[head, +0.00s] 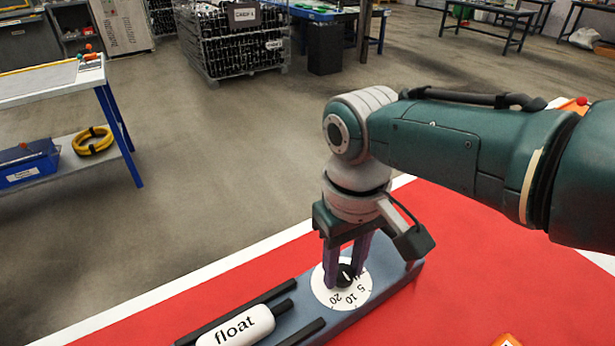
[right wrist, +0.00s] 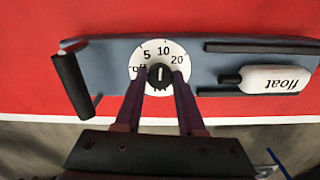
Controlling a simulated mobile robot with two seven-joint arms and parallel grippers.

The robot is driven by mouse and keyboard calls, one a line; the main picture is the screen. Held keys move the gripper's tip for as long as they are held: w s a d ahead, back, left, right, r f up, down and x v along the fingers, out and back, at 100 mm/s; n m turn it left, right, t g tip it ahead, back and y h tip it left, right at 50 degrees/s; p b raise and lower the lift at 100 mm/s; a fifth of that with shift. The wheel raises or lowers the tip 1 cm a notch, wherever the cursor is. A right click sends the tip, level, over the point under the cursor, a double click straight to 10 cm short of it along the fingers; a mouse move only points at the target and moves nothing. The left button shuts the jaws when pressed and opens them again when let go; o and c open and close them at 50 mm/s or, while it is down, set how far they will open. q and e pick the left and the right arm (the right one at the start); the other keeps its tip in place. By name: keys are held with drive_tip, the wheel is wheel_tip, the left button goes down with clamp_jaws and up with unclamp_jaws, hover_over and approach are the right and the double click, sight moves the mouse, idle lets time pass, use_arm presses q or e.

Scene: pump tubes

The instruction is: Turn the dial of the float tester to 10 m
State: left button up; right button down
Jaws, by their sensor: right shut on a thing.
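The float tester is a long blue-grey plate (head: 400,276) on the red tabletop; it also shows in the right wrist view (right wrist: 112,62). Its round white dial (head: 326,293) reads off, 5, 10 and 20 in the right wrist view (right wrist: 161,44). At its centre is a black knob (right wrist: 160,77) with a white line. In the right wrist view the line points up, roughly toward the 10. My right gripper (head: 345,275) comes down from above, shut on the knob with a finger on either side. My left gripper is not in view.
A white cylinder marked float (head: 236,327) lies between two dark rails on the plate. A black handle (right wrist: 72,82) stands at the plate's other end. Red tabletop (head: 480,265) is free to the right. An orange-edged thing (head: 507,340) is cut off at the bottom.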

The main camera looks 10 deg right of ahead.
sight(343, 272)
drive_tip(key=shift+m, duration=0.5)
drive_tip(key=c, duration=0.5)
unclamp_jaws()
wheel_tip(343, 272, up, 10)
drive_tip(key=p, duration=0.5)
drive_tip(key=shift+p, duration=0.4)
